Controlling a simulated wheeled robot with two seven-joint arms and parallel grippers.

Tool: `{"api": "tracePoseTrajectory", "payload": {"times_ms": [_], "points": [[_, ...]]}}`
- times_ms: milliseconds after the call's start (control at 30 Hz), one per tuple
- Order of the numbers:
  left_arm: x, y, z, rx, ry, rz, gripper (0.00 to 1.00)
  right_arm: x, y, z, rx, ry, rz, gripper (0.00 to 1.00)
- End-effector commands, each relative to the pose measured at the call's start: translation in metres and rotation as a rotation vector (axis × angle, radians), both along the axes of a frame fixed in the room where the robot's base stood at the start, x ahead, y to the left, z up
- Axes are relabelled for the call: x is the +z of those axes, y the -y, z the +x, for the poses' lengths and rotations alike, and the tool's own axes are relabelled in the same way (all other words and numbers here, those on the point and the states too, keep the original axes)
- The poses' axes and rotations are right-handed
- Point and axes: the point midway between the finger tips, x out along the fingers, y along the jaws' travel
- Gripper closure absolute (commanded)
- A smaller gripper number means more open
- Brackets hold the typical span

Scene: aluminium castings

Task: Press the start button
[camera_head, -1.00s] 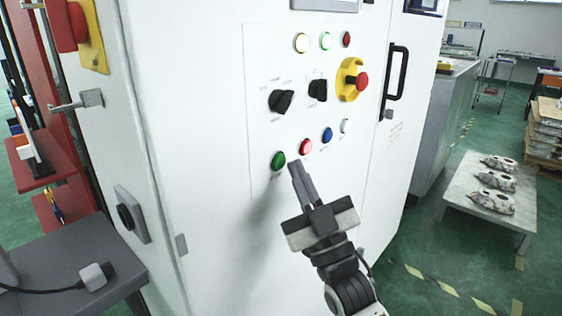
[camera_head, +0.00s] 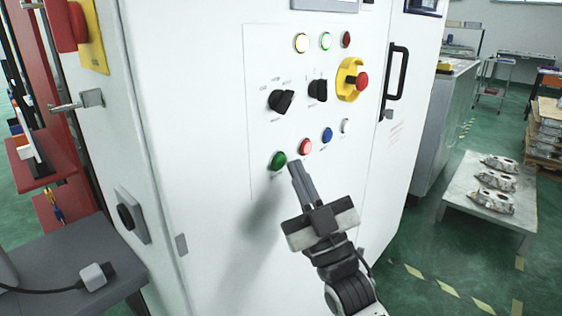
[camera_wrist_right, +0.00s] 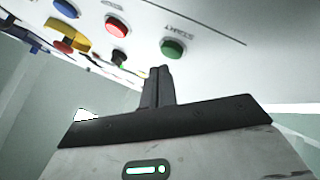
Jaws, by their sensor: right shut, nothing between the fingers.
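The green start button (camera_head: 278,160) is at the lower left of the white control panel (camera_head: 262,60). In the right wrist view the green button (camera_wrist_right: 173,48) has the label START beside it. My right gripper (camera_head: 294,165) is shut and empty, its fingertips just right of the green button in the head view. In the wrist view the fingertips (camera_wrist_right: 160,70) lie below and slightly left of the button, apart from it in the picture. The exact gap to the panel cannot be told. My left gripper is not in view.
Red (camera_head: 305,146), blue (camera_head: 327,135) and white (camera_head: 346,126) buttons sit close to the right of the green one. Black rotary switches (camera_head: 282,101) and a red emergency stop on yellow (camera_head: 361,81) are above. A table with castings (camera_head: 470,207) stands at right.

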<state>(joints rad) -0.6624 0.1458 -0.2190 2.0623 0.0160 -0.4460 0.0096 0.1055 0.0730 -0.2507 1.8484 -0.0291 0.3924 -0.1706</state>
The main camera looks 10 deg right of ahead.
Motion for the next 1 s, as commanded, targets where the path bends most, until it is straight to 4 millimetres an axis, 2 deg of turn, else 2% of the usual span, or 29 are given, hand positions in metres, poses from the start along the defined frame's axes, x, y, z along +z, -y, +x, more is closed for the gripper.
{"api": "tracePoseTrajectory", "payload": {"times_ms": [1000], "points": [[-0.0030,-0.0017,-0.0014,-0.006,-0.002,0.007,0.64,0.0000,-0.0065,0.0082,0.000,0.000,0.000,1.00]]}}
